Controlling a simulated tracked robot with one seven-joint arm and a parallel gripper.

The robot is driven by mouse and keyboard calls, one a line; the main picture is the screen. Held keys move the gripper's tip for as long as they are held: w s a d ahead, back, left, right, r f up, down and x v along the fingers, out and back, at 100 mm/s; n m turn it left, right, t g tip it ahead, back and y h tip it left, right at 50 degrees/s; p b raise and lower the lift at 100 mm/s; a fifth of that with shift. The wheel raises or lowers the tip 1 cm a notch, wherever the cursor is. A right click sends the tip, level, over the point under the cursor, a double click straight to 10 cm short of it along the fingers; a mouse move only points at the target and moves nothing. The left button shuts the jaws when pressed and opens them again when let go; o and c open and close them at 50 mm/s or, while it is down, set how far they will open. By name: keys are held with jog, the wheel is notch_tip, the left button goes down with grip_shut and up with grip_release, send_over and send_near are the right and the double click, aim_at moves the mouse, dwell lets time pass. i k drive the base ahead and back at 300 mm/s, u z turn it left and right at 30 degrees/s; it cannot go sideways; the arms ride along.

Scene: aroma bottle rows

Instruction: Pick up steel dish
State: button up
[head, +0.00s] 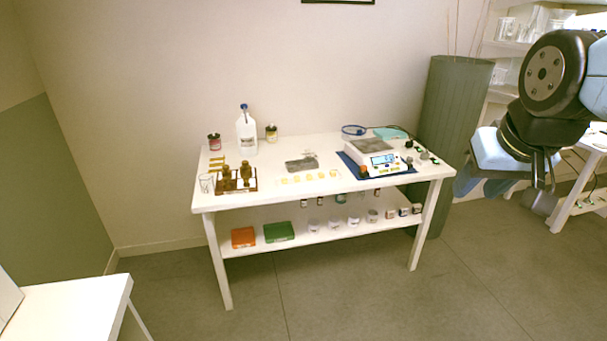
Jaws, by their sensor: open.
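My gripper (541,198) hangs at the right edge of the head view, pointing down. It is open and holds nothing that I can see. It is well to the right of the white table (258,205) and apart from it. A small grey, metallic-looking piece (300,164) lies near the middle of the tabletop. It may be the steel dish, but it is too small to tell its shape. A white scale (384,161) with a grey top plate stands on a blue mat to its right.
Several yellowish pieces lie along the front. The lower shelf holds an orange box (243,237), a green box (279,232) and small jars. A tall green planter (452,110) stands behind right.

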aim_at(293, 166)
jog(key=u, duration=0.6)
jog(key=i, duration=1.55)
jog(key=z, duration=0.45)
jog(key=i, duration=0.65)
jog(key=z, duration=0.45)
jog(key=k, duration=0.6)
jog(key=z, duration=0.2)
jog(key=i, duration=0.6)
jog(key=u, duration=0.05)
